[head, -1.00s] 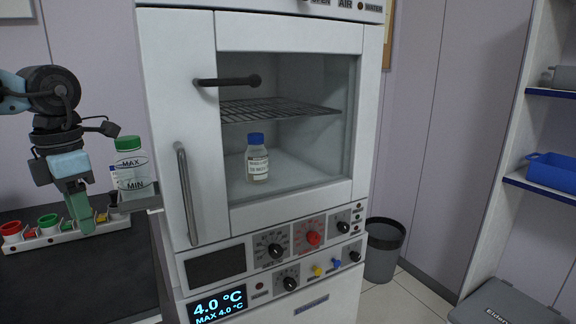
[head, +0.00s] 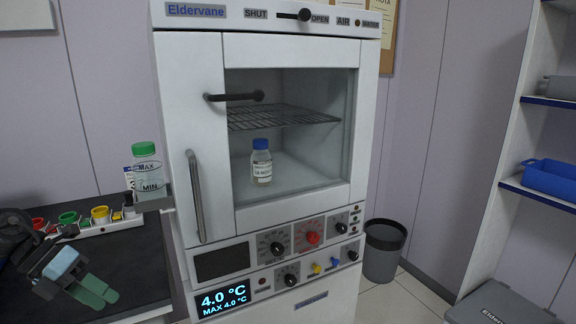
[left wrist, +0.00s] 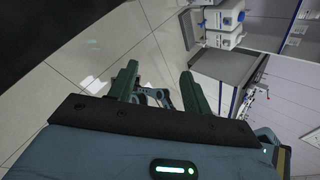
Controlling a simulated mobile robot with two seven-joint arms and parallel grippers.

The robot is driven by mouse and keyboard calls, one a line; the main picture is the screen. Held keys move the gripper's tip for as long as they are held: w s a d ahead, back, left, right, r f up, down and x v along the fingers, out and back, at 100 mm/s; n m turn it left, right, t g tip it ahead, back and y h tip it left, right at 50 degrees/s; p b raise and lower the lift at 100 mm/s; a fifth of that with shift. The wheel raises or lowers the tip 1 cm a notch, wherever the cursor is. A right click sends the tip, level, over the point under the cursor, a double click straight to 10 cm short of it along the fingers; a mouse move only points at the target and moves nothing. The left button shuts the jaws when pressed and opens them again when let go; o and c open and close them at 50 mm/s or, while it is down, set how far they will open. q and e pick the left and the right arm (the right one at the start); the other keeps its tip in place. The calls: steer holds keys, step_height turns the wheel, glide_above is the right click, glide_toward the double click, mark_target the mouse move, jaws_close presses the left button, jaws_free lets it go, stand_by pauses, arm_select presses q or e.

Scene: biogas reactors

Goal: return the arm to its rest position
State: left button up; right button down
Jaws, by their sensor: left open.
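My left gripper (head: 98,291) is at the lower left of the head view, low over the dark bench and well left of the white cabinet. In the left wrist view its two green fingers (left wrist: 158,88) stand apart with nothing held between them. The floor and part of my own body show beyond them. My right gripper is not in the head view. The arm's upper links are mostly cut off by the left edge.
A white cabinet (head: 212,275) has a blue-capped bottle (head: 261,163) behind its glass. A green-capped bottle (head: 147,172) stands on a small side shelf. Caps sit in a white rack (head: 112,226) on the dark bench (head: 140,270). A bin (head: 382,250) stands right.

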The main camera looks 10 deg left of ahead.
arm_select(q)
steer(key=s+d+f+n+t+y+p, duration=0.1)
steer(key=s+d+f+n+t+p, duration=0.15)
steer(key=s+f+n+t, duration=0.55)
steer(key=s+d+f+n+t+y+p, duration=0.1)
steer(key=s+d+f+n+p, duration=0.15)
steer(key=s+f+n, duration=0.7)
steer(key=s+d+f+n+g+y+p, duration=0.1)
steer(key=s+d+f+n, duration=0.3)
steer(key=d+n, duration=0.4)
steer(key=s+d+f+n+g+y+p, duration=0.2)
steer(key=s+d+f+n, duration=0.2)
steer(key=d, duration=0.8)
steer(key=s+n, duration=0.2)
steer(key=n, duration=0.2)
steer(key=shift+s+f, duration=0.15)
steer(key=shift+s, duration=0.2)
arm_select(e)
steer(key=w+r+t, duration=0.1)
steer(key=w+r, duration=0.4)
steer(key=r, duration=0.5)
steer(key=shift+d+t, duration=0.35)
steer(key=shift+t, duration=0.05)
arm_select(q)
steer(key=shift+a, duration=0.1)
